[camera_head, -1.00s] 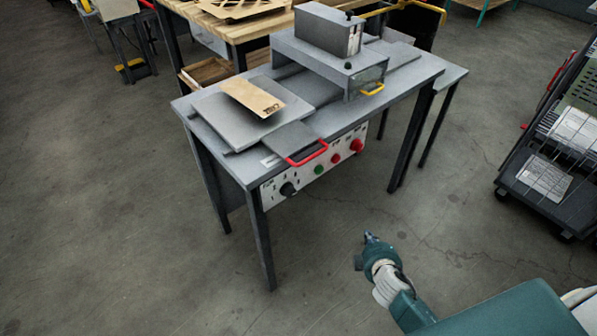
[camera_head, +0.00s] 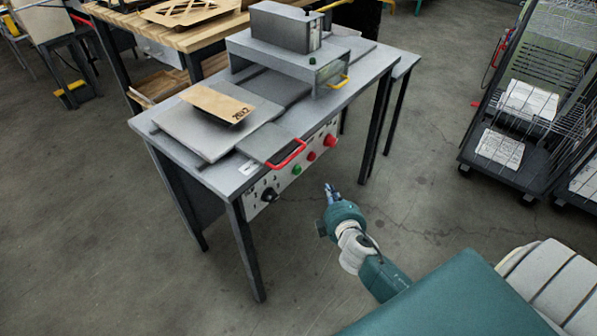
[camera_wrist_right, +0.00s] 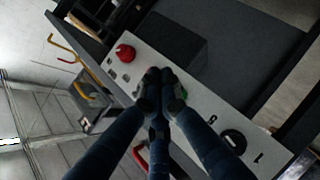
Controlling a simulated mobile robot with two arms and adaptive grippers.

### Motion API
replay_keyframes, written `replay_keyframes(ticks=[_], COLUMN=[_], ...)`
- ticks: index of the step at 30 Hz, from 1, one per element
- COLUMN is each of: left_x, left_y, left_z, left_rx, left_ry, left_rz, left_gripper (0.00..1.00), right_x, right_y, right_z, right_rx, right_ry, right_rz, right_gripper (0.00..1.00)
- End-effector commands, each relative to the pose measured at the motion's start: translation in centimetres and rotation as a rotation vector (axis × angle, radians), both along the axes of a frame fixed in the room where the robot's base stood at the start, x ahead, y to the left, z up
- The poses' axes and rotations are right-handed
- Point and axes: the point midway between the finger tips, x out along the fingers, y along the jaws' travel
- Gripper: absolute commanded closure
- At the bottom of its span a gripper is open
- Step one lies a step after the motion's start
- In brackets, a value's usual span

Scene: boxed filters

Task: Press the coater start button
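The coater is a grey table-like machine with a white control panel on its front. The panel carries a green button (camera_head: 297,169), a small red button (camera_head: 311,156), a large red knob (camera_head: 330,140) and a black dial (camera_head: 268,194). My right gripper (camera_head: 329,188) is in front of the panel, below and right of the green button. In the right wrist view its dark fingers (camera_wrist_right: 163,78) come together, empty, before the panel (camera_wrist_right: 205,100). They partly cover the green button (camera_wrist_right: 181,92) and hide the small red one. Contact is not clear. My left gripper is out of view.
A brown card (camera_head: 217,104) lies on the coater's plate. A red handle (camera_head: 288,154) juts out above the panel, and a yellow handle (camera_head: 340,82) is farther back. A wire rack cart (camera_head: 507,185) stands at right. Floor before the coater is clear.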

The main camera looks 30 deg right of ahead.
Motion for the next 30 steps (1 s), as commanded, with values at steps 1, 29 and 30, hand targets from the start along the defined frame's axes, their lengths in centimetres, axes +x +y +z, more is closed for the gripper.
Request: replay_keyframes(ticks=[1,29,30], left_x=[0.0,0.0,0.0], left_y=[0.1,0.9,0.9], left_z=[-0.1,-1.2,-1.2], left_rx=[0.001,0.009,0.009], left_ry=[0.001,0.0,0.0], left_rz=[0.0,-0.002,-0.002], left_gripper=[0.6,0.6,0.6], right_x=[0.5,7.6,7.6], right_y=[0.2,3.2,3.2], right_z=[0.0,0.0,0.0], right_rx=[0.001,0.0,0.0], right_ry=[-0.001,0.001,0.001], right_rz=[0.001,0.0,0.0], right_gripper=[1.0,1.0,1.0])
